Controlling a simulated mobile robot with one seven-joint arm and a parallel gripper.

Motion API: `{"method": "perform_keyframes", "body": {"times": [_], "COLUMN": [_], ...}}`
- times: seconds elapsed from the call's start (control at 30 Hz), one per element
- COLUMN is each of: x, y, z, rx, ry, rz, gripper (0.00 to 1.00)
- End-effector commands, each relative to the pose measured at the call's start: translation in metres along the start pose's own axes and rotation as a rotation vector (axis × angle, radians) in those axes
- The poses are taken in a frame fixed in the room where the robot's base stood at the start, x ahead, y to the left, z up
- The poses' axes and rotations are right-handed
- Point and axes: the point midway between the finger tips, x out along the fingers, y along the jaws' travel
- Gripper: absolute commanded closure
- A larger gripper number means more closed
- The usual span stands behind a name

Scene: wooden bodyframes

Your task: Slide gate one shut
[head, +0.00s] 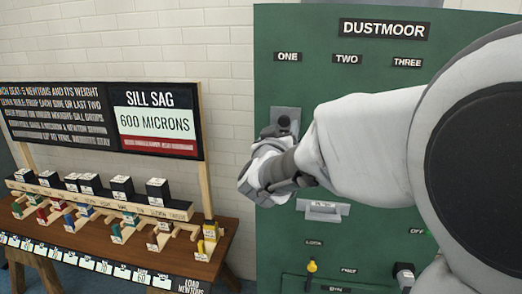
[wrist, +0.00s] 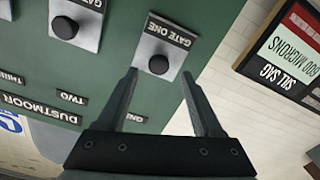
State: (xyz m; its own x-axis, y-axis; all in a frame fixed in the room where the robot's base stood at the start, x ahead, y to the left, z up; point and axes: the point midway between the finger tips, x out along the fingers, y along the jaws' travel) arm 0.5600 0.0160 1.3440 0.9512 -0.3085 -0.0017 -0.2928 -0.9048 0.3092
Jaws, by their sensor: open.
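Gate one is a grey plate (head: 291,114) with a round black knob (head: 284,122), on the green panel under the ONE label (head: 287,57). In the wrist view, which is upside down, the plate (wrist: 176,38) reads GATE ONE and its knob (wrist: 152,46) shows just beyond my fingertips. My gripper (wrist: 160,73) is open, with one finger on either side of the knob's lower end in that view. I cannot tell whether either finger touches it. In the head view my gripper (head: 265,150) covers the area just below the knob.
A second gate plate with its own knob (wrist: 66,27) sits beside gate one. A grey handled fitting (head: 323,210) is lower on the DUSTMOOR panel (head: 265,80). A wooden table (head: 215,245) with blocks and signs stands to the left. My arm hides much of the panel.

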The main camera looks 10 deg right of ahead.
Motion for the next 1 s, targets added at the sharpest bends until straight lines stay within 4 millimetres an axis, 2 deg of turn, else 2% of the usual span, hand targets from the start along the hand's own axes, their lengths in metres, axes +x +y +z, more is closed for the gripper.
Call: {"method": "perform_keyframes", "body": {"times": [0.03, 0.3, 0.5, 0.7, 1.0], "x": [-0.013, -0.074, -0.111, -0.128, -0.131], "y": [0.000, 0.000, 0.000, 0.000, 0.000], "z": [-0.001, -0.001, -0.001, 0.001, 0.001], "rx": [0.000, 0.001, 0.000, 0.000, -0.001], "ry": [0.003, 0.003, 0.002, -0.001, -0.002], "rz": [-0.002, -0.002, -0.003, -0.001, 0.000], "gripper": [0.32, 0.32, 0.32, 0.32, 0.32]}}
